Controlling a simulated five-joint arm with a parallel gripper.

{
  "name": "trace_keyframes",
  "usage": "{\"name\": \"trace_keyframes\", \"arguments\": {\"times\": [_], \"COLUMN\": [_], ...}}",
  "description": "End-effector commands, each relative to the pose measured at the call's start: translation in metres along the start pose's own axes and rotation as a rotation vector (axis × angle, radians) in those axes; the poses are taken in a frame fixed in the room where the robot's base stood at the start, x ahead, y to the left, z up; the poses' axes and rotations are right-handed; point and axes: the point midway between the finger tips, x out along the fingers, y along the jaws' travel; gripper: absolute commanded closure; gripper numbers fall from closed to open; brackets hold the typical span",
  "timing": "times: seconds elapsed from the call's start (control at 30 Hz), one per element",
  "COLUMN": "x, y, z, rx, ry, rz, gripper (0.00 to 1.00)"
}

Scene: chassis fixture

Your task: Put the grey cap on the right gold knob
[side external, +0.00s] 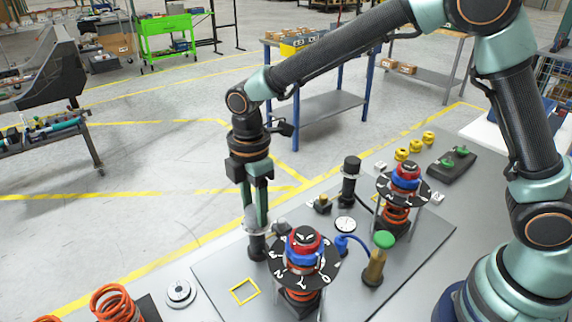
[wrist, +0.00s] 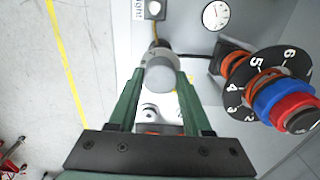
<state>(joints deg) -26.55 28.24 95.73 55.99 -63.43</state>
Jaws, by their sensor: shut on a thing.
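My gripper (side external: 256,222) points down at the left edge of the grey plate, its two green fingers closed around the rounded grey cap (side external: 250,214). The cap also shows between the fingertips in the wrist view (wrist: 160,76). Directly below it in the side view is a black post (side external: 257,246) with a pale disc around its top; I cannot tell whether cap and post touch. Three yellow-gold knobs (side external: 415,146) stand at the back right, well away from my gripper. I cannot tell which gold knob the task calls the right one.
A numbered black dial with a red and blue top (side external: 304,246) stands close right of my gripper, also in the wrist view (wrist: 283,98). A second dial (side external: 405,180), a black post (side external: 351,170) and a green-topped gold cylinder (side external: 375,268) stand farther right.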

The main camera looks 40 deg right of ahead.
Motion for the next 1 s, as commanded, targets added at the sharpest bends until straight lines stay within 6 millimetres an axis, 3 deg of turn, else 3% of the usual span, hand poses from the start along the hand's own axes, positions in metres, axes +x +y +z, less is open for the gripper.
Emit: {"name": "trace_keyframes", "arguments": {"times": [0.3, 0.33, 0.4, 0.73, 1.0], "x": [0.003, 0.003, 0.003, 0.002, -0.020], "y": [0.000, 0.000, 0.000, 0.000, 0.000], "z": [0.000, 0.000, 0.000, 0.000, 0.000], "rx": [0.000, 0.000, 0.000, 0.000, 0.000], "ry": [0.000, 0.000, 0.000, 0.000, 0.001], "rz": [0.000, 0.000, 0.000, 0.000, 0.002], "gripper": [1.00, 0.43, 0.16, 0.16, 0.16]}}
